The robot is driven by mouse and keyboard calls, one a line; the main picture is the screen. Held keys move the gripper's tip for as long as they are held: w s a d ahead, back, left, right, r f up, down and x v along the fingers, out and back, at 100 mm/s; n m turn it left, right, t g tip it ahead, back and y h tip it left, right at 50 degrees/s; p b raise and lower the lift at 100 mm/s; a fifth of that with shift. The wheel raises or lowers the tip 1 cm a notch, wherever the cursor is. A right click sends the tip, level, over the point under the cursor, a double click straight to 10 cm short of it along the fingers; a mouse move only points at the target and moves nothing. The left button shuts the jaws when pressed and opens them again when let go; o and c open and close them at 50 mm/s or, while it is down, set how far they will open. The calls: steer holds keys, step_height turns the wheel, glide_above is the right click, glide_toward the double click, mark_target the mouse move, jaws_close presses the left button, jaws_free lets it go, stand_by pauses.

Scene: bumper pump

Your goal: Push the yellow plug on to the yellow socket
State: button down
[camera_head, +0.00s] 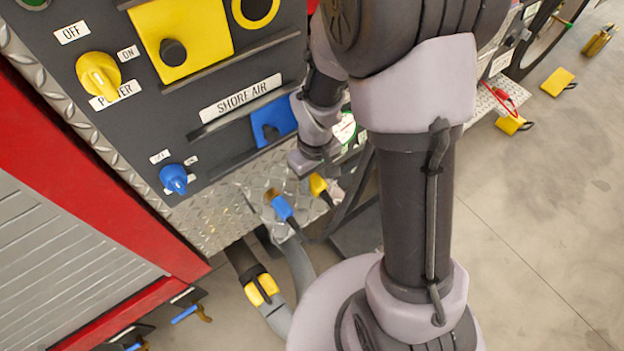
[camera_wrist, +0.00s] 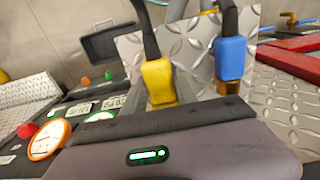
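The yellow plug (camera_head: 318,185) sits on a diamond-plate ledge below the control panel, with a dark cable. It also shows upright in the wrist view (camera_wrist: 159,82), just beyond my gripper's body. The yellow socket (camera_head: 188,32) is a yellow square plate with a dark round centre, high on the panel. My gripper (camera_head: 312,164) is just above and left of the yellow plug in the head view, partly hidden by my arm.
The blue plug (camera_head: 282,207) stands beside the yellow one on the ledge. The blue socket (camera_head: 268,128) is low on the panel, near my wrist. A yellow knob (camera_head: 98,75) and a blue knob (camera_head: 174,178) stick out at left. Open concrete floor (camera_head: 540,200) lies at right.

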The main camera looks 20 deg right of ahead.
mark_target(314, 178)
steer(key=shift+r+p, duration=2.6)
steer(key=shift+r, duration=0.5)
steer(key=shift+f, duration=0.1)
